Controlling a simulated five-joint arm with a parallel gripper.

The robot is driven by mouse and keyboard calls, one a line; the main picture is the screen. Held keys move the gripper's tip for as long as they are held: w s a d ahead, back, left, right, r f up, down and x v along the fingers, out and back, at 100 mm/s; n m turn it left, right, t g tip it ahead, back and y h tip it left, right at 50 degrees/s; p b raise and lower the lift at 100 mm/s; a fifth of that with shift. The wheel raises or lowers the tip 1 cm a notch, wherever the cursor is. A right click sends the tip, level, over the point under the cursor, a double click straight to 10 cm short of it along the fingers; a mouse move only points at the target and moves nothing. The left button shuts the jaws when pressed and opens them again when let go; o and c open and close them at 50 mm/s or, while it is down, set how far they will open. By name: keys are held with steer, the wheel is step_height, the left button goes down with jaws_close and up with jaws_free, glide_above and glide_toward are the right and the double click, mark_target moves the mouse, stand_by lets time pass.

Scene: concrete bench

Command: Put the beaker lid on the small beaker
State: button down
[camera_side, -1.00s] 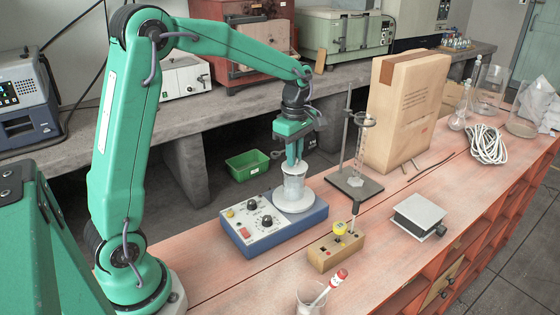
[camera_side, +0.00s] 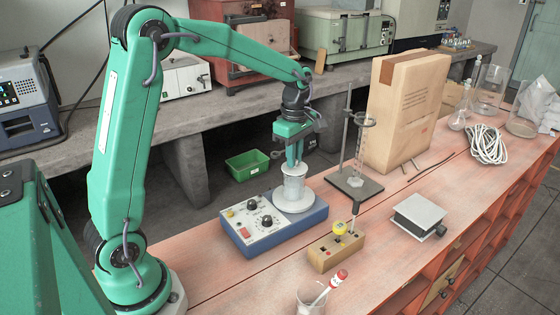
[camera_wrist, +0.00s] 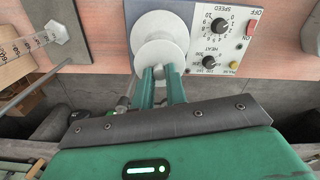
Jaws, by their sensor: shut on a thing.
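The small beaker (camera_side: 294,190) stands upright on the round white plate of a blue-and-white hotplate stirrer (camera_side: 262,232). The pale beaker lid (camera_side: 294,171) is at the beaker's mouth and looks level. In the wrist view the lid (camera_wrist: 161,50) shows as a pale disc in front of the larger white plate and hides most of the beaker. My gripper (camera_side: 294,160) points down above the beaker, its green fingers shut on the top of the lid. The fingers also show in the wrist view (camera_wrist: 160,74). I cannot tell whether the lid is fully seated on the rim.
A stand with a glass column (camera_side: 358,180) is right of the stirrer. A wooden block with a yellow-topped item (camera_side: 336,250) is in front. A grey box (camera_side: 418,214) and a large carton (camera_side: 402,110) are right.

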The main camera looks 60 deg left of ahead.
steer(key=shift+f, duration=0.25)
stand_by(0.4)
steer(key=c, duration=1.3)
jaws_free()
steer(key=shift+c, duration=0.2)
steer(key=shift+o, duration=0.4)
steer(key=o, duration=0.3)
steer(key=shift+r, duration=0.15)
steer(key=shift+r, duration=3.35)
steer(key=shift+s, duration=0.1)
